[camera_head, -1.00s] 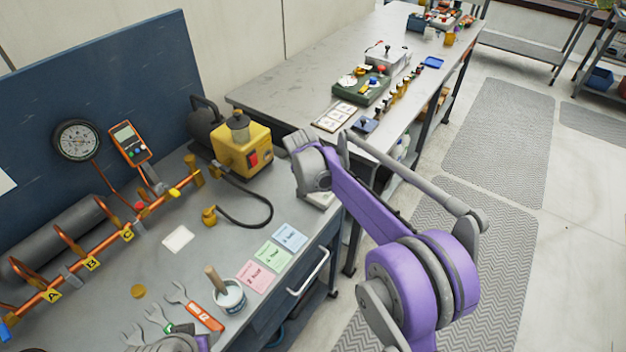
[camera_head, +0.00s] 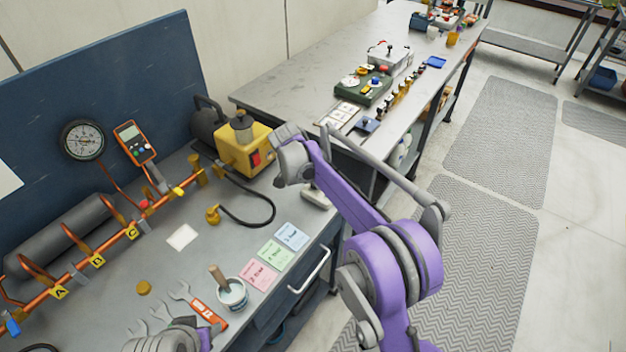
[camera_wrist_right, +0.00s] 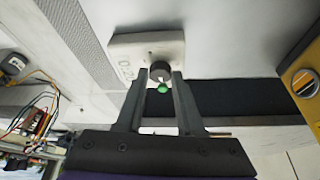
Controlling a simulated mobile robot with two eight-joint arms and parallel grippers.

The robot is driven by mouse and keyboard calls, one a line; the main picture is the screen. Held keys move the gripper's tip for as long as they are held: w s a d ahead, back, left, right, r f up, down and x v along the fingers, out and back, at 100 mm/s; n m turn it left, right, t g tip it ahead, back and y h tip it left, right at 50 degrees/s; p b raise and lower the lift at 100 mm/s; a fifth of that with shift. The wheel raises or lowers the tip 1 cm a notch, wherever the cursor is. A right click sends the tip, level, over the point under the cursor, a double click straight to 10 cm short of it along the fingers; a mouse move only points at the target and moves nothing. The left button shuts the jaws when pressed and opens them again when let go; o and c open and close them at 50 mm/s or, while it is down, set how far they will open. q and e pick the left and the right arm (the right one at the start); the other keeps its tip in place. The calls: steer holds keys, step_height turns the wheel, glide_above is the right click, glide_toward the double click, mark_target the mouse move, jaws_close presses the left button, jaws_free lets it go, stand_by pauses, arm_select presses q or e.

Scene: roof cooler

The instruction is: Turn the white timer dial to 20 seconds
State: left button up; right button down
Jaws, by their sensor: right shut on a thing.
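The white timer (camera_wrist_right: 125,50) is a white box with a dark round dial (camera_wrist_right: 160,71) in the right wrist view. My right gripper (camera_wrist_right: 162,82) has its fingers closed on either side of that dial. A green spot (camera_wrist_right: 163,88) shows between the fingers just below the dial. In the head view, part of the white timer (camera_head: 317,197) shows at the bench's right edge, below my right wrist, which hides the fingertips. Part of my left arm's end shows at the bottom left; its fingers cannot be made out.
A yellow pump (camera_head: 243,150) with a black hose stands left of my right wrist. Coloured cards (camera_head: 275,255), a white pot (camera_head: 231,294) with a brush and several wrenches lie along the front. A copper pipe (camera_head: 110,247) runs at the left. A second bench (camera_head: 290,85) stands behind.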

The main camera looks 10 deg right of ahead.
stand_by(0.3)
steer(key=c, duration=0.5)
jaws_free()
steer(key=shift+c, duration=0.2)
steer(key=shift+r, duration=0.1)
arm_select(q)
steer(key=shift+r, duration=0.25)
arm_select(e)
steer(key=v, duration=1)
steer(key=shift+r, duration=0.3)
steer(key=shift+s+a, duration=0.1)
